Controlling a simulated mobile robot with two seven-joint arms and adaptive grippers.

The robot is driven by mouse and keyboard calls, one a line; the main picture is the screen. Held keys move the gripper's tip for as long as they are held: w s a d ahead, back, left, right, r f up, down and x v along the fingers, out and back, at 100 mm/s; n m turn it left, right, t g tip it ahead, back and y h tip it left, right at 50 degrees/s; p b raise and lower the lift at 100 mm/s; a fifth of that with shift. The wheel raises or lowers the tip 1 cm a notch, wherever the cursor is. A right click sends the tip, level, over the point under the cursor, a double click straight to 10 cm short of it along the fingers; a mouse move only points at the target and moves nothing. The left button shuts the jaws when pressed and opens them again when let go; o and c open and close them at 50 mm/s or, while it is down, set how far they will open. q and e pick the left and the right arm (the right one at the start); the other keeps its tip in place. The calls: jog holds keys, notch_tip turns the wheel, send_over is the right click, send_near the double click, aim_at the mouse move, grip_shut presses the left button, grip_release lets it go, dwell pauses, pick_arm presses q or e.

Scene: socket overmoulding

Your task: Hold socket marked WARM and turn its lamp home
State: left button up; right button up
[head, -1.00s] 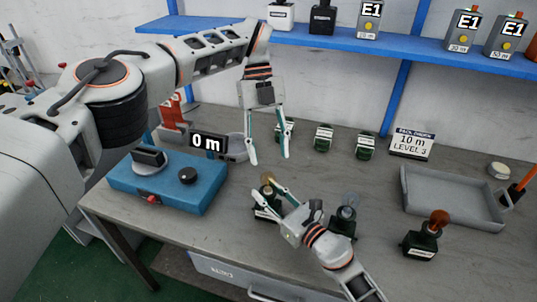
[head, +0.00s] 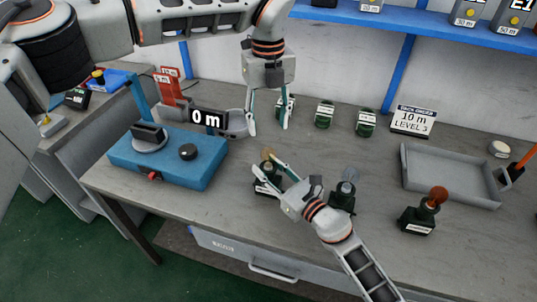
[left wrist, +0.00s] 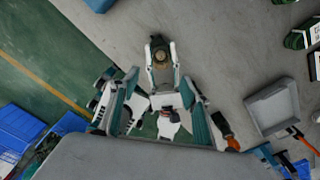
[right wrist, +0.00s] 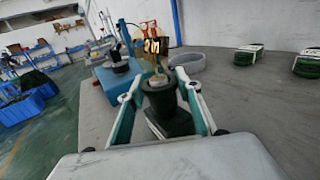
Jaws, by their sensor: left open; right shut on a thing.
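My right gripper (head: 270,175) is shut on a dark socket (head: 265,188) at the middle of the table. An amber lamp (head: 268,155) stands upright on it; the right wrist view shows the socket (right wrist: 168,95) between the fingers. I cannot read its label, so WARM is not confirmed. The lamp's seating cannot be told. My left gripper (head: 268,130) is open and empty, pointing down above the lamp; the left wrist view shows the lamp (left wrist: 160,57) beyond its fingers. Two other sockets stand to the right, one with a clear lamp (head: 348,188), one with an orange lamp (head: 437,196).
A blue box (head: 190,172) with a black knob stands at left. Green rolls (head: 325,115) line the back of the table. A sign (head: 412,122) reads 10 m, LEVEL 3. An empty grey tray (head: 408,180) is at right. A blue shelf (head: 400,42) runs above.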

aim_at(268, 149)
pick_arm(q)
notch_tip(268, 149, down, 12)
jog(key=shift+r, duration=0.1)
dwell(0.5)
jog(key=shift+c, duration=0.5)
jog(key=c, duration=1.1)
